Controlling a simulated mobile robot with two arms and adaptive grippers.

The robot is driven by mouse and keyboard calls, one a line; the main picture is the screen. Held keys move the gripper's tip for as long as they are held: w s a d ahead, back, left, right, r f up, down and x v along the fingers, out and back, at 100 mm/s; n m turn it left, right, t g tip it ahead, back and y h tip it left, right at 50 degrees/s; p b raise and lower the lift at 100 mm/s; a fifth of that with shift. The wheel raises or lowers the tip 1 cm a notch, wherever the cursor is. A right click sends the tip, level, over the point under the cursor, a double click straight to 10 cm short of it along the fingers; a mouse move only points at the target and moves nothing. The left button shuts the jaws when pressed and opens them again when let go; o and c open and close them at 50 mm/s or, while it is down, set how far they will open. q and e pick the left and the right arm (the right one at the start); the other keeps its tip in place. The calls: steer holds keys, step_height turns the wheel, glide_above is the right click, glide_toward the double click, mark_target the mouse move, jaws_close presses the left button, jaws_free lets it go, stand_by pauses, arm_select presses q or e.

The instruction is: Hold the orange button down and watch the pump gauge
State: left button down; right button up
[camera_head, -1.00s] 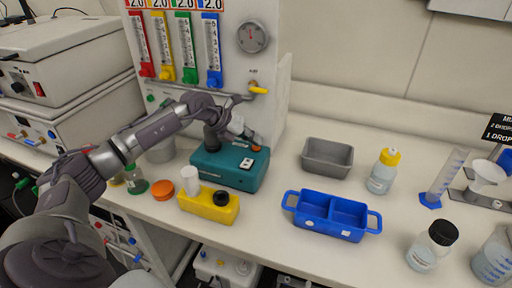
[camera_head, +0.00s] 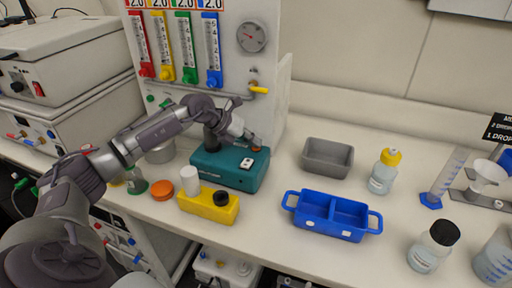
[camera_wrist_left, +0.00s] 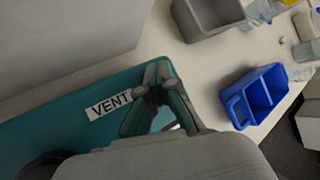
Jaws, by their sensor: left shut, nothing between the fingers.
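The teal pump box (camera_head: 222,172) stands on the bench below the panel, with a white switch plate on top. The orange button (camera_head: 257,149) shows as a small orange patch at its back right. My left gripper (camera_head: 254,141) is shut and empty, tips down at the button; I cannot tell how far it is pressed. In the left wrist view, the shut fingers (camera_wrist_left: 163,92) reach over the teal top beside a VENT label (camera_wrist_left: 108,105), and the button is hidden. The round gauge (camera_head: 252,37) is on the white panel, its red needle pointing up and left. My right gripper is out of view.
A yellow rack (camera_head: 208,205) stands in front of the pump box. A grey tray (camera_head: 328,157) and a blue two-compartment carrier (camera_head: 331,216) are to its right. A yellow valve handle (camera_head: 258,90) sticks out above. Bottles stand further right.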

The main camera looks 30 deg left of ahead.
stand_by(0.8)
arm_select(q)
steer(key=shift+r+p, duration=0.65)
steer(key=shift+r, duration=0.2)
steer(key=shift+r+p, duration=1.85)
steer(key=shift+r, duration=0.7)
steer(key=shift+f, duration=0.1)
